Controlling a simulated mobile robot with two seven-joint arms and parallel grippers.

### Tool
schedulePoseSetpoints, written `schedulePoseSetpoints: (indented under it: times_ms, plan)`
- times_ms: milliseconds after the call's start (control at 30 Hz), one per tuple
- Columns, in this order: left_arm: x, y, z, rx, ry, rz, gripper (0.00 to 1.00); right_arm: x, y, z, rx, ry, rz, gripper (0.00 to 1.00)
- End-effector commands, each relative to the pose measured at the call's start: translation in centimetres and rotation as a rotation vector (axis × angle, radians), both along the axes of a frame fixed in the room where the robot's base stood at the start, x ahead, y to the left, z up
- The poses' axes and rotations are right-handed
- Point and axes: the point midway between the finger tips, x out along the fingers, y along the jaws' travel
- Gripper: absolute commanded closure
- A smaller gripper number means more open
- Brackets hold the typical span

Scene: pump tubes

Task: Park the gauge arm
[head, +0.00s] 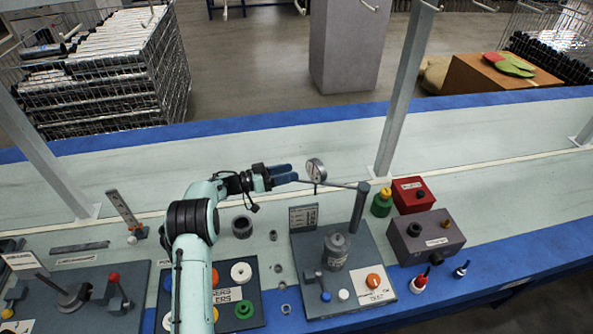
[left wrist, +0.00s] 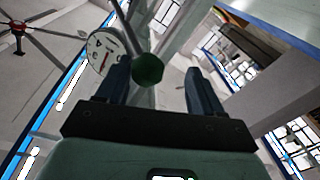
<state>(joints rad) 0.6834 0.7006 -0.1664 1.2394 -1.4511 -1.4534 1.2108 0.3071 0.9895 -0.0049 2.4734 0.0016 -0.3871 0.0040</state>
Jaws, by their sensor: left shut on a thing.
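The gauge arm (head: 340,184) is a thin grey bar, reaching left from the top of a tilted-looking dark post (head: 360,207) on the grey test plate (head: 310,254). A round white-faced gauge (head: 316,170) sits on the bar near its free end. My left gripper (head: 285,175) is shut on the gauge arm at that free end, above the plate's back left corner. In the left wrist view a dark green knob (left wrist: 148,70) lies between the fingers, with the gauge (left wrist: 103,50) beside the left finger. The exact contact is hard to see. My right gripper is not in view.
The test plate carries a grey pump body (head: 336,251), an orange knob (head: 373,281) and a small upright sign (head: 303,217). The back bench strip is clear.

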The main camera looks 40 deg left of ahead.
Motion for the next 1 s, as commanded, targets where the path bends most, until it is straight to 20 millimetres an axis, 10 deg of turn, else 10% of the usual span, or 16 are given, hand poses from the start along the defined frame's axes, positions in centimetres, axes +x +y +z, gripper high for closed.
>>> schedulePoseSetpoints:
  times_ms: [333, 800, 1000]
  plan:
    - [-6.4, 4.4, -0.3, 0.006, 0.009, 0.012, 0.43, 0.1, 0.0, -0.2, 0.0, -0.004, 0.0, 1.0]
    - [-7.9, 5.1, 0.1, 0.003, 0.001, 0.005, 0.43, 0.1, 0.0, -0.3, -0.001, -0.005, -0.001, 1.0]
    - [-6.4, 4.5, 1.9, -0.071, -0.031, 0.042, 1.0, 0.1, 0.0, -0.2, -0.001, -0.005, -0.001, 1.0]
